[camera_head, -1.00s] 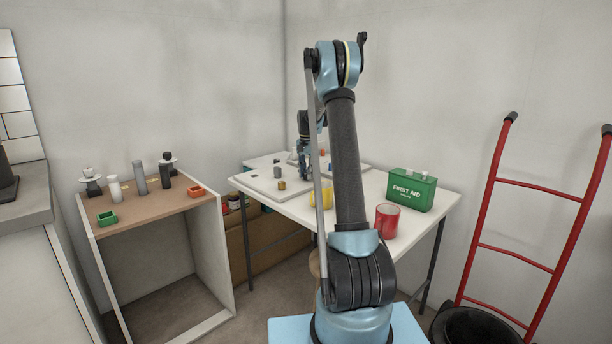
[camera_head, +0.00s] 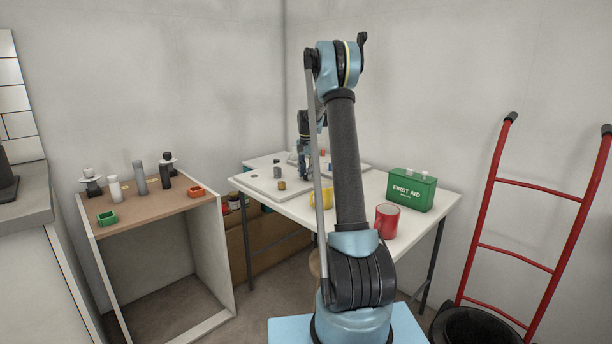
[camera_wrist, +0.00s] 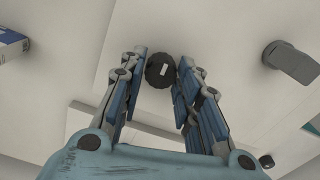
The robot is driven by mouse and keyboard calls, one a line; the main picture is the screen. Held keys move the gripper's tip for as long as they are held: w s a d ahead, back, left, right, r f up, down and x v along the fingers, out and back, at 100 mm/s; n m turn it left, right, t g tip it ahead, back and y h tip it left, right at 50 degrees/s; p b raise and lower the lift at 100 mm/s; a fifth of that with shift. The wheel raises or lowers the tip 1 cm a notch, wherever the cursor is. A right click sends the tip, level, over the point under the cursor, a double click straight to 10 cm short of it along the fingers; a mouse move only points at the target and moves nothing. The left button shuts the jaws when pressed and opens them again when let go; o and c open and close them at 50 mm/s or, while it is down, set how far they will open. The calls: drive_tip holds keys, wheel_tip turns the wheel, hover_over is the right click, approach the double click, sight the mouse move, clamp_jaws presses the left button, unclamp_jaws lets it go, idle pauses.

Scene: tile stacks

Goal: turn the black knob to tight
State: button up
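The black knob (camera_wrist: 160,71) is round with a white mark on its face. It shows between the fingertips in the wrist view. The mark is near upright, tilted slightly to the right in that picture. My gripper (camera_wrist: 162,60) has one finger on each side of the knob, very close to its edges. Whether the pads touch it or a thin gap remains, I cannot tell. In the head view my gripper (camera_head: 303,172) is over the white table, small and partly behind my own arm. The knob cannot be made out there.
The white table (camera_head: 340,221) holds a grey cylinder (camera_head: 277,168), a brass-coloured piece (camera_head: 282,185), a yellow item (camera_head: 327,197), a red mug (camera_head: 387,221) and a green first aid box (camera_head: 411,190). A grey knob-like part (camera_wrist: 290,62) is at right in the wrist view.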

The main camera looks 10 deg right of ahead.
drive_tip(key=shift+o, duration=1)
drive_tip(key=shift+r, duration=0.1)
wheel_tip(320, 180, up, 12)
wheel_tip(320, 180, up, 5)
drive_tip(key=n, duration=1.1)
wheel_tip(320, 180, down, 18)
drive_tip(key=shift+r, duration=0.25)
drive_tip(key=shift+c, duration=0.4)
